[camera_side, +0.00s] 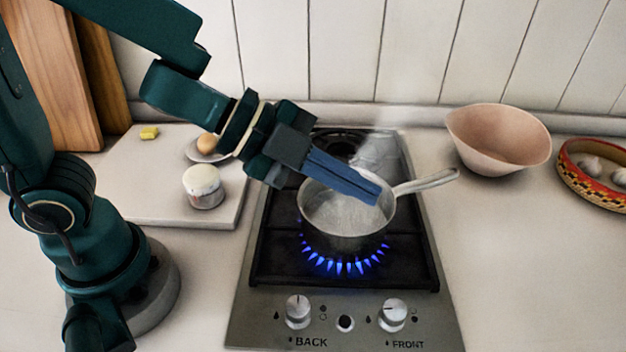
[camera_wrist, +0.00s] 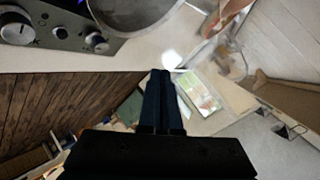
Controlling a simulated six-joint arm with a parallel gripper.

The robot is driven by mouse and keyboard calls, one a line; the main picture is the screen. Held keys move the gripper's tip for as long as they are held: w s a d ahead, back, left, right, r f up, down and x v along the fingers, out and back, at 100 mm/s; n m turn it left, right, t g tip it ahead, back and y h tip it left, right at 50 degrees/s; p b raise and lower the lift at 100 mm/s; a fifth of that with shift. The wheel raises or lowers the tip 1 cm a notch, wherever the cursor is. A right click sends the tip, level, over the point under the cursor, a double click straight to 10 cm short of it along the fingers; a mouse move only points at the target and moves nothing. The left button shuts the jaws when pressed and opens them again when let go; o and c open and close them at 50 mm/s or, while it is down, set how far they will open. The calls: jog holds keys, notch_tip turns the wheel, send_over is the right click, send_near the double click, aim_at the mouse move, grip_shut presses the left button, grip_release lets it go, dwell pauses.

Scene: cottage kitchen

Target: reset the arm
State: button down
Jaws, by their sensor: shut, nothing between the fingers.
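My gripper (camera_side: 374,192) is shut and empty, with its blue fingers pointing right and slightly down. In the side view it overlaps the upper part of the saucepan (camera_side: 345,242); its exact height above the pan is hard to tell. In the wrist view my closed fingers (camera_wrist: 161,72) lie together, with nothing between them. The metal saucepan stands on the lit nearer burner, its handle pointing right, with pale bubbling liquid inside. Part of it shows at the top of the wrist view (camera_wrist: 125,26).
Blue flames (camera_side: 345,264) burn under the pan and steam rises behind it. Left of the hob (camera_side: 236,335) is a board (camera_side: 150,195) with a white-topped jar (camera_side: 204,186), an egg (camera_side: 207,143) and a yellow piece (camera_side: 149,132). A pink bowl (camera_side: 498,140) and patterned basket (camera_side: 590,185) stand right.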

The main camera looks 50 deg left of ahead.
jog(key=a+r+n+t+y, duration=0.25)
jog(key=a+n+y, duration=0.25)
jog(key=a+n, duration=0.25)
jog(key=a+r+n+t+y, duration=0.2)
jog(key=a+r+n+y, duration=0.2)
jog(key=a+n, duration=0.4)
jog(key=s+d+f+n+g+h, duration=0.1)
jog(key=s+f+n+g, duration=0.2)
jog(key=s, duration=0.7)
notch_tip(320, 180, down, 3)
jog(key=g, duration=0.4)
jog(key=shift+s+r+n, duration=0.15)
jog(key=shift+s+n, duration=0.15)
jog(key=shift+n, duration=0.05)
